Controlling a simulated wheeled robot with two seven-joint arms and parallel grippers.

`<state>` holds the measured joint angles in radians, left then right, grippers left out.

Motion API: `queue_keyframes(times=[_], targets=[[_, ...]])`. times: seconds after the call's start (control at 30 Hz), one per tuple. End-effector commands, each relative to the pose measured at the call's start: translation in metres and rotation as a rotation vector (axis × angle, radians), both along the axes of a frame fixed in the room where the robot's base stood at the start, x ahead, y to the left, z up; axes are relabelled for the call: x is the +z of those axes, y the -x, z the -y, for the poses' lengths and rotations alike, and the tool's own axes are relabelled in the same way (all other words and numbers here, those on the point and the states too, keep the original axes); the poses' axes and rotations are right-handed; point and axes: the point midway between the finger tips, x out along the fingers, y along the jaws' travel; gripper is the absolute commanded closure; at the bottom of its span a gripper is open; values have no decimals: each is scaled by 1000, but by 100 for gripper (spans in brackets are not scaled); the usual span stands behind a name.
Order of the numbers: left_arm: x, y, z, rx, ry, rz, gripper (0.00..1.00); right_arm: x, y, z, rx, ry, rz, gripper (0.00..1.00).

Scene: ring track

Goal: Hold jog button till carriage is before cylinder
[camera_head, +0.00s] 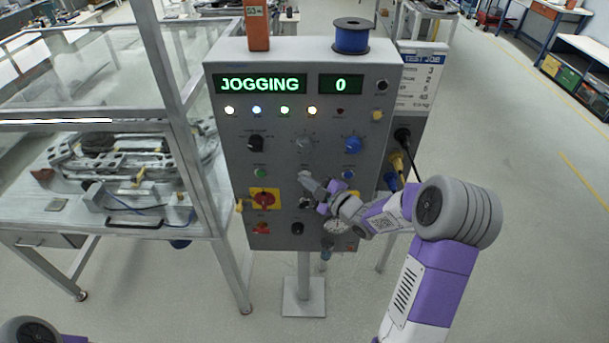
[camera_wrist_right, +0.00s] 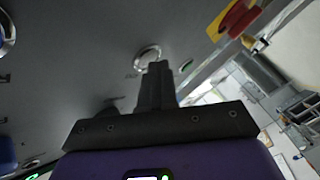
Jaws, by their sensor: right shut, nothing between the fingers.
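My right gripper (camera_head: 307,178) is shut and empty, its tips against the middle of the grey control panel (camera_head: 227,150). In the right wrist view the closed fingers (camera_wrist_right: 155,75) reach a round pale button with a metal ring (camera_wrist_right: 147,57); they seem to touch it, and its label is too small to read. The panel display (camera_head: 261,84) reads JOGGING, and a smaller one (camera_head: 341,84) reads 0. The ring track (camera_head: 120,155) lies on the bench at left, behind clear guard panels. I cannot make out the carriage or the cylinder on it. My left gripper is out of view.
A red knob on a yellow plate (camera_head: 264,198) sits left of my gripper and also shows in the right wrist view (camera_wrist_right: 236,17). Black and blue knobs (camera_head: 353,144) are above. A blue spool (camera_head: 352,36) stands on the panel. The floor at right is clear.

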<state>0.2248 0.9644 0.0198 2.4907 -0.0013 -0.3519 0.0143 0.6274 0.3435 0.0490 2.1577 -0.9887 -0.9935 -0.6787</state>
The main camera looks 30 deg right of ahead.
Motion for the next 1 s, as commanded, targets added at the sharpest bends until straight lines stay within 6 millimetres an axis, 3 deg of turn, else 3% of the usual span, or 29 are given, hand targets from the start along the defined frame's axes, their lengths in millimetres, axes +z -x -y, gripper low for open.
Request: queue_keyframes(times=[0.57, 1.0], targets=[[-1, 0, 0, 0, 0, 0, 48, 0, 1, 0, -1, 0, 0, 100], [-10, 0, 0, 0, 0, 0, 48, 0, 14, -9, 0, 0, 0, 100]])
